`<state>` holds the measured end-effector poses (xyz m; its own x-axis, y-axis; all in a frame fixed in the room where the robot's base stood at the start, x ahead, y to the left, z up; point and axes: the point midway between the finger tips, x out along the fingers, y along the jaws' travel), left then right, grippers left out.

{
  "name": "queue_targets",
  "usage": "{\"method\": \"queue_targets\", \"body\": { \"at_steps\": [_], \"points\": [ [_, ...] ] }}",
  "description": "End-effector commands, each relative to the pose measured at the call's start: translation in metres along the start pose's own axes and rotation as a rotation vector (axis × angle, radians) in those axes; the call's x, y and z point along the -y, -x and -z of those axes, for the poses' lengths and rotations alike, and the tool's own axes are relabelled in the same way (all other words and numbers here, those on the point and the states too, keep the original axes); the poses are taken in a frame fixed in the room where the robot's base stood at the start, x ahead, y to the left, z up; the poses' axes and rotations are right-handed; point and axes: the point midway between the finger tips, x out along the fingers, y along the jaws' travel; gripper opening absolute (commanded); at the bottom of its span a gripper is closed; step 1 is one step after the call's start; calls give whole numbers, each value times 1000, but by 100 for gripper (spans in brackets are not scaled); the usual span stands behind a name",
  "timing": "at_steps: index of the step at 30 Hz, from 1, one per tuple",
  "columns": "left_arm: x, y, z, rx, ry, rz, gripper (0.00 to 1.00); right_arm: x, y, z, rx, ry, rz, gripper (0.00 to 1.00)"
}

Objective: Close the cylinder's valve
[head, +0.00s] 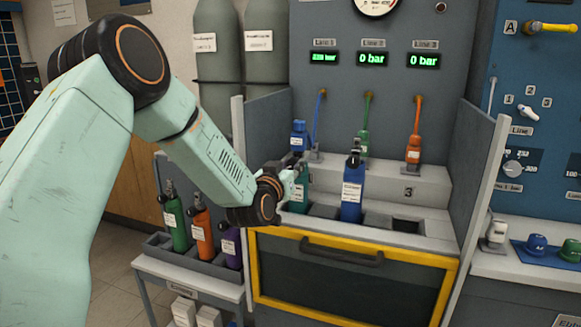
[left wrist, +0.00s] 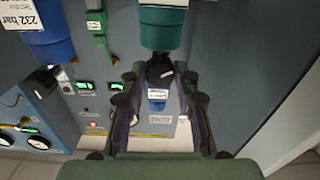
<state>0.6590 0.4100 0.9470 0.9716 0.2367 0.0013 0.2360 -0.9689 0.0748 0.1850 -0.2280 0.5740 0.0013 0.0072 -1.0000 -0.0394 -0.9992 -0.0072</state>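A teal cylinder (head: 298,196) stands in the first slot of the bench, partly hidden by my left gripper. In the left wrist view the teal cylinder (left wrist: 163,28) appears upside down, with its black valve knob (left wrist: 160,70) between my fingertips. My left gripper (head: 289,178) is at the top of this cylinder. Its two fingers (left wrist: 160,78) are spread on either side of the knob, with a gap visible at each side. Contact cannot be made out. A blue cylinder (head: 352,200) with a black valve stands upright in the middle slot. My right gripper is not in view.
Slot 3 (head: 406,226) is empty. Blue (head: 299,136), green (head: 364,142) and orange (head: 414,148) connectors hang behind the slots. The line 1 display (head: 324,58) is lit; the other two read 0 bar. Side panels (head: 482,175) flank the bench. A rack (head: 205,262) holds several cylinders.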

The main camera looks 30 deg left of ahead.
Motion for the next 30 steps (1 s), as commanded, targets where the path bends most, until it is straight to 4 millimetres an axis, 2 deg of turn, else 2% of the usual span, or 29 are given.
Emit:
{"method": "queue_targets", "body": {
  "at_steps": [1, 10, 20, 30],
  "points": [
    [0, 0, 0, 0, 0, 0, 24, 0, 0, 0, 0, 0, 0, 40],
    [0, 0, 0, 1, 0, 0, 0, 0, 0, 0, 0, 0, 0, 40],
    [0, 0, 1, 3, -52, 0, 0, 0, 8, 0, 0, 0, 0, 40],
    [-1, 0, 2, 6, -302, -1, 0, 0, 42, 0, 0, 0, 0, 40]
  ]
}}
